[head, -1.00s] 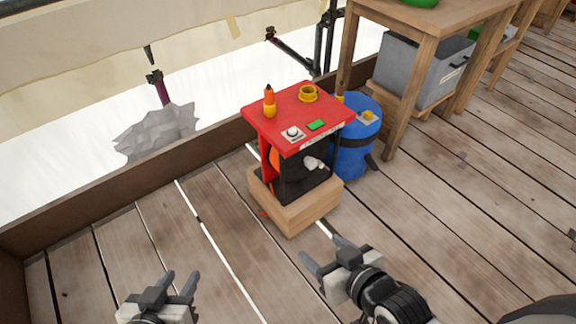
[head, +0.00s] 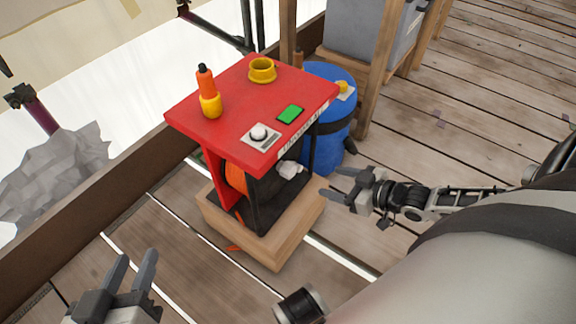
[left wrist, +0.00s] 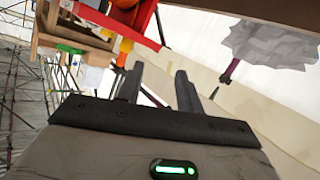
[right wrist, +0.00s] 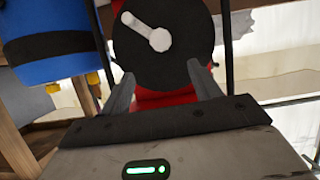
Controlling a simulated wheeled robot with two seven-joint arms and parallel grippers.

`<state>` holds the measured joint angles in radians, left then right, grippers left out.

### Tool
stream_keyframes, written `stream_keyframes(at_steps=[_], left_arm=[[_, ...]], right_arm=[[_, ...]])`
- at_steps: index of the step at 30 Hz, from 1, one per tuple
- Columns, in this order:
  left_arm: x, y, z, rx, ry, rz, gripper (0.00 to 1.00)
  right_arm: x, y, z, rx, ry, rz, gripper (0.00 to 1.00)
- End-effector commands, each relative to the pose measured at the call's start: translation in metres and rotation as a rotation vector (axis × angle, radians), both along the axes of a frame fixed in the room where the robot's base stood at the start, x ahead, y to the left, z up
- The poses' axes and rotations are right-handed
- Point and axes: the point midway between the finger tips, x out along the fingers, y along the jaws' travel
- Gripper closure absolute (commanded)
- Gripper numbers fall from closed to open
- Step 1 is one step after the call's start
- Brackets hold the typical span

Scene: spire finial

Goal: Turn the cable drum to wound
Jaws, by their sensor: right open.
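The cable drum (head: 236,176) shows orange under a red-topped stand (head: 225,120) in the head view. Its black end disc (right wrist: 155,70) fills the upper middle of the right wrist view, with a pale grey crank handle (right wrist: 150,35) on it. The handle also shows in the head view (head: 289,169). My right gripper (head: 335,184) is open and empty, right of the stand. It faces the disc and looks apart from the handle. My left gripper (head: 131,266) is open and empty at the lower left, in front of the stand.
The red top carries an orange-and-yellow bottle-like item (head: 208,92), a yellow ring (head: 262,70), a green patch (head: 290,114) and a white knob (head: 259,133). A wooden base (head: 278,240) is below. A blue barrel (head: 325,95) and wooden table (head: 375,85) stand behind.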

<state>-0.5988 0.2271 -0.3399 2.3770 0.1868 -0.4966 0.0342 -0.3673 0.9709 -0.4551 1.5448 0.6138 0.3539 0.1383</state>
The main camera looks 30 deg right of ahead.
Motion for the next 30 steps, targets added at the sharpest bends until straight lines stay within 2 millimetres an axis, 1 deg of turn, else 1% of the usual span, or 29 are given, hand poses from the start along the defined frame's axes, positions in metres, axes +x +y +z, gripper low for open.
stream_keyframes(at_steps=[1,9,16,18,22,30], left_arm=[[0.0,-0.001,-0.002,-0.014,-0.016,-0.002,0.64],[0.004,-0.01,0.005,-0.172,-0.042,-0.006,0.64],[0.004,-0.016,0.013,-0.296,-0.061,-0.018,0.64],[0.005,-0.017,0.016,-0.32,-0.072,-0.022,0.64],[0.006,-0.017,0.021,-0.347,-0.09,-0.025,0.64],[0.006,-0.017,0.025,-0.361,-0.097,-0.028,0.64]], right_arm=[[0.01,0.004,-0.007,0.002,-0.005,0.0,0.38],[0.061,0.025,-0.031,0.002,-0.006,0.001,0.38],[0.099,0.041,-0.047,0.001,-0.004,0.001,0.38],[0.107,0.044,-0.05,0.001,-0.002,0.0,0.38],[0.117,0.049,-0.054,0.002,0.0,0.001,0.38],[0.121,0.05,-0.054,0.0,0.002,0.001,0.38]])
